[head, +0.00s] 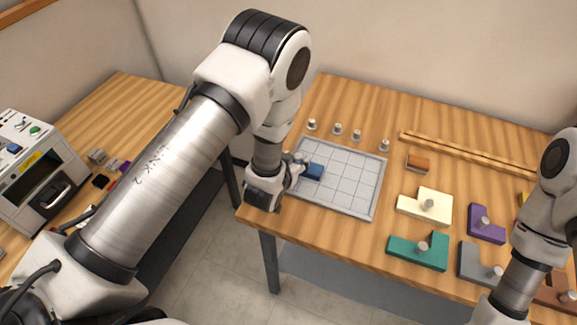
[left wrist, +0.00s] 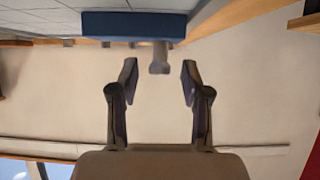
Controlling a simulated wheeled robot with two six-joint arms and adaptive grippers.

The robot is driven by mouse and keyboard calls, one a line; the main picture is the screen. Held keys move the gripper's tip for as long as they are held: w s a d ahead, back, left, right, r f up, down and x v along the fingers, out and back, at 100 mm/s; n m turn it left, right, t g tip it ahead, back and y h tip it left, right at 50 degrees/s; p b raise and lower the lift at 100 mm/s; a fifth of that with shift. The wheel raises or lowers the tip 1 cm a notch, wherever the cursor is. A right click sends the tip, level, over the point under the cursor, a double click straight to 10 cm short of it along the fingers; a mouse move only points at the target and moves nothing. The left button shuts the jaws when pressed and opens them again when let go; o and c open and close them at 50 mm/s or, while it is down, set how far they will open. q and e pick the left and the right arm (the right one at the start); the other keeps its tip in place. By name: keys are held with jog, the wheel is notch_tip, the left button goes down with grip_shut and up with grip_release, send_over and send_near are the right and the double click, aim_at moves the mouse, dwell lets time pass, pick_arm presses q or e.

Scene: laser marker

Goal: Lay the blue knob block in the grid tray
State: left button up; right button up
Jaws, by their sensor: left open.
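The blue knob block (head: 314,172) lies at the left part of the grey grid tray (head: 357,212), over its cells. In the left wrist view the block (left wrist: 115,25) is at the top, and its grey knob (left wrist: 159,58) points toward my gripper. My left gripper (head: 298,167) is open beside the block, on its left. In the left wrist view the open fingers (left wrist: 158,78) stand on either side of the knob's line, with a gap around it. The knob is hidden in the head view. My right arm shows at the right, but its gripper is out of view.
Several small knobs (head: 356,135) stand behind the tray. A wooden rail (head: 465,154) runs along the back. A machine (head: 38,170) stands on the left table.

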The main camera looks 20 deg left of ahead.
pick_arm(q)
jog(key=b+v, duration=0.1)
jog(key=v, duration=0.9)
jog(key=shift+b, duration=0.3)
